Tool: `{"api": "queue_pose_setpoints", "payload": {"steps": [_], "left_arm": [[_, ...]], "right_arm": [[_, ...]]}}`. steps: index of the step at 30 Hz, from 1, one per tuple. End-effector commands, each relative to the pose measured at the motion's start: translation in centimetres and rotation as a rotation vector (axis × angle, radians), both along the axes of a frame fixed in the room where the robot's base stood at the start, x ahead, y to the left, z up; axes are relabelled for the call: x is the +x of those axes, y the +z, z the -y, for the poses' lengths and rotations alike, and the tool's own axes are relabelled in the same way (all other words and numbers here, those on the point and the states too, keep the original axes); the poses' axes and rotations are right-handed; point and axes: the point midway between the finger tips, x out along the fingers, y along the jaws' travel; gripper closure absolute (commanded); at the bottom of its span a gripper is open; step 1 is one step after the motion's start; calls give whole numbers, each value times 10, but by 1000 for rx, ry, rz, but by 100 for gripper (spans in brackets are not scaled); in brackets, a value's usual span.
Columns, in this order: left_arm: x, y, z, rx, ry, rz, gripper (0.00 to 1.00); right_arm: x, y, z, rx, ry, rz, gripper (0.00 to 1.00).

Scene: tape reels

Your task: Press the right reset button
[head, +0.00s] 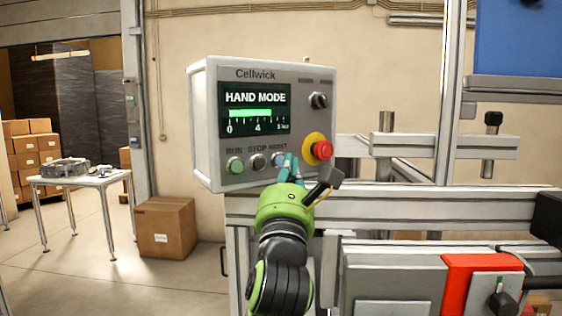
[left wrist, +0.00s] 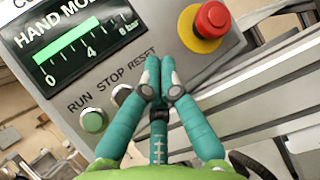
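The white control panel (head: 200,120) shows "HAND MODE" on its screen (head: 255,110). Its lower row has a green RUN button (head: 234,165), a STOP button (head: 257,161) and a RESET button (head: 277,159) at the right. Only one RESET label shows. My left gripper (head: 288,165) is in front of the panel, its teal fingers closed together with nothing between them. In the left wrist view the fingertips (left wrist: 160,66) lie just below the RESET label and hide that button. I cannot tell whether they touch it. My right gripper is not in view.
A red emergency stop (head: 322,150) on a yellow base sits close to the right of the fingers, and a black knob (head: 318,100) is above it. Metal rails (head: 430,198) run below and right of the panel. A cardboard box (head: 166,228) and a white table (head: 82,181) stand left.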

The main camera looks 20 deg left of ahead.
Motion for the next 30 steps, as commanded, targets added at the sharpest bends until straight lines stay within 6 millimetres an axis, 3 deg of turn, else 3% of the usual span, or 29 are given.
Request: {"api": "queue_pose_setpoints", "payload": {"steps": [15, 30], "left_arm": [[-26, 0, 37, -1, -3, 0, 100], [-29, 0, 40, 0, -1, 0, 100]], "right_arm": [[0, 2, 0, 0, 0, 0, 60], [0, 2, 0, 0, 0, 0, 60]]}}
